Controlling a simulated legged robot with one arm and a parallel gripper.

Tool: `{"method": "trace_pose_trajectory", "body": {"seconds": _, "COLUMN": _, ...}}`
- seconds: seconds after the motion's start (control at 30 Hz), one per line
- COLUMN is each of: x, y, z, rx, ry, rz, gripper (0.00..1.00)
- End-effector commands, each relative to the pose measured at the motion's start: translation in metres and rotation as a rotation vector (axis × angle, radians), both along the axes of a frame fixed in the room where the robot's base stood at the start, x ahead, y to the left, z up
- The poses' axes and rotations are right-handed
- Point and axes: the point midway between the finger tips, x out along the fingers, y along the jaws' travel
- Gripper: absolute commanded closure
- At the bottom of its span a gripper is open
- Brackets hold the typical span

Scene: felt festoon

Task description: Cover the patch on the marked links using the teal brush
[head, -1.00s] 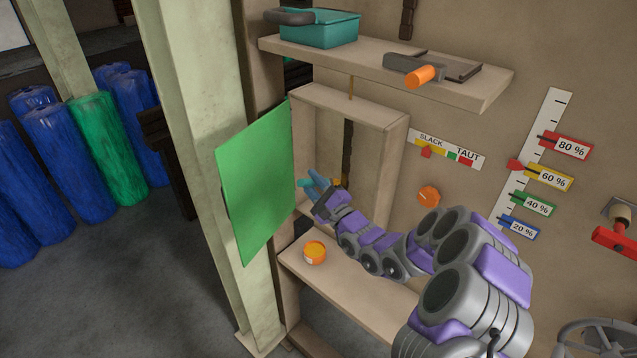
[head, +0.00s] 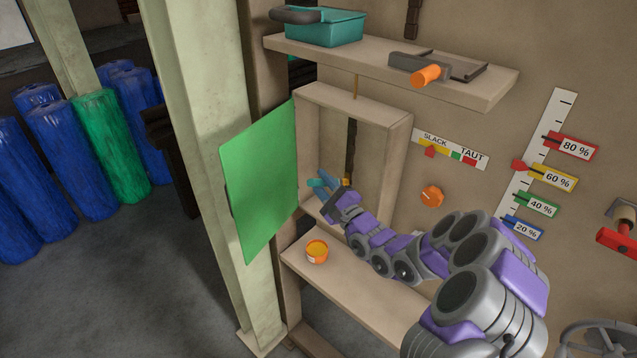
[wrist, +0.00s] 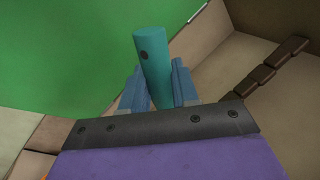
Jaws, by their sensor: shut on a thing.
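My gripper (head: 326,183) is inside the front of the wall recess, beside the green panel. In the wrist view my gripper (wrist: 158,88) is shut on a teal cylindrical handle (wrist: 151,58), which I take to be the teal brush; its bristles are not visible. A bit of teal (head: 316,183) shows at the fingertips in the head view. A dark chain (head: 350,146) hangs in the recess behind my gripper, and dark links (wrist: 272,68) show at the right in the wrist view. I cannot make out a mark or patch on them.
The open green panel (head: 262,182) stands left of the recess (head: 408,150). An orange pot (head: 317,252) with yellow-orange contents sits on the lower shelf (head: 350,292). The upper shelf (head: 370,62) holds a teal box (head: 325,29) and an orange-handled tool (head: 428,76).

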Motion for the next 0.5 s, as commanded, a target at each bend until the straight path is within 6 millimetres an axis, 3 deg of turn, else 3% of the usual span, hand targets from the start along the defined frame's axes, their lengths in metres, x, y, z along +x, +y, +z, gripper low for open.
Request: {"method": "trace_pose_trajectory", "body": {"seconds": 0.5, "x": 0.014, "y": 0.021, "z": -0.001, "rx": -0.005, "ry": 0.0, "rz": -0.002, "gripper": 1.0}}
